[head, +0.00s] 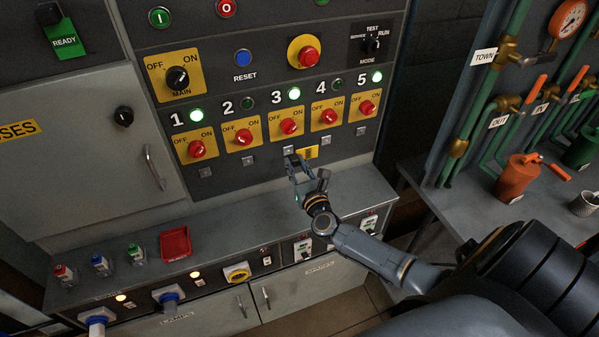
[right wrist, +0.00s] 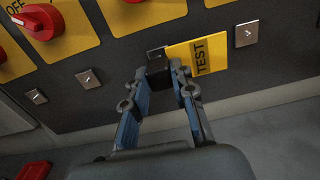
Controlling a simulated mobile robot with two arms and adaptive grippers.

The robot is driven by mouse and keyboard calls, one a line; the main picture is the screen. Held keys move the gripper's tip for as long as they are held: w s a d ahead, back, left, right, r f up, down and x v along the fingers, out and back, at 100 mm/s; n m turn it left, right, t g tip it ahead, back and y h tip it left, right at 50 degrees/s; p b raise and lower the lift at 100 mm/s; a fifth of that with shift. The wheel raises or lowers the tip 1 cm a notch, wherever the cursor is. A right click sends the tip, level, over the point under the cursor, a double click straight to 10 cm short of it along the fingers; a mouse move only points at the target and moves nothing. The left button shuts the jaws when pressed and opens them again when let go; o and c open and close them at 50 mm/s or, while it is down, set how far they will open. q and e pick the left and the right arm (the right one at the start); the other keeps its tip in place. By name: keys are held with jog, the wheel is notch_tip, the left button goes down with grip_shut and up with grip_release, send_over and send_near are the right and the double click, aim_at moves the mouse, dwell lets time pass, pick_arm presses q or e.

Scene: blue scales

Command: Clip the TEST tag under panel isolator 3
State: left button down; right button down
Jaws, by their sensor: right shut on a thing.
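The yellow TEST tag (head: 308,152) is at the panel, just below and right of panel isolator 3 (head: 289,126), a red knob on a yellow plate. In the right wrist view, the TEST tag (right wrist: 197,57) has a black block (right wrist: 158,72) at its left end. My right gripper (head: 296,164) is shut on this block, below isolator 3; its fingers also show in the right wrist view (right wrist: 160,84). A small metal plate (right wrist: 155,52) is partly hidden behind the block. I cannot tell whether block and plate touch. My left gripper is not in view.
Similar small plates sit under isolator 2 (head: 243,137) and isolator 4 (head: 328,116). A grey ledge (head: 235,205) juts out below the panel, with a red tray (head: 175,244) on its left part. Green pipes and a bench (head: 450,205) stand at the right.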

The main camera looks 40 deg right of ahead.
jog(key=shift+w+d, duration=0.15)
jog(key=shift+w, duration=0.65)
pick_arm(q)
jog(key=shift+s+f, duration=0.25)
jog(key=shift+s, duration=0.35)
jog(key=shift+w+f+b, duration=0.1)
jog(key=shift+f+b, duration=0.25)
jog(key=shift+b, duration=0.1)
dwell(0.7)
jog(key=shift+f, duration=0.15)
pick_arm(e)
jog(key=shift+w+d, duration=0.15)
jog(key=shift+w, duration=0.3)
jog(key=c, duration=1)
grip_release()
jog(key=shift+s, duration=0.1)
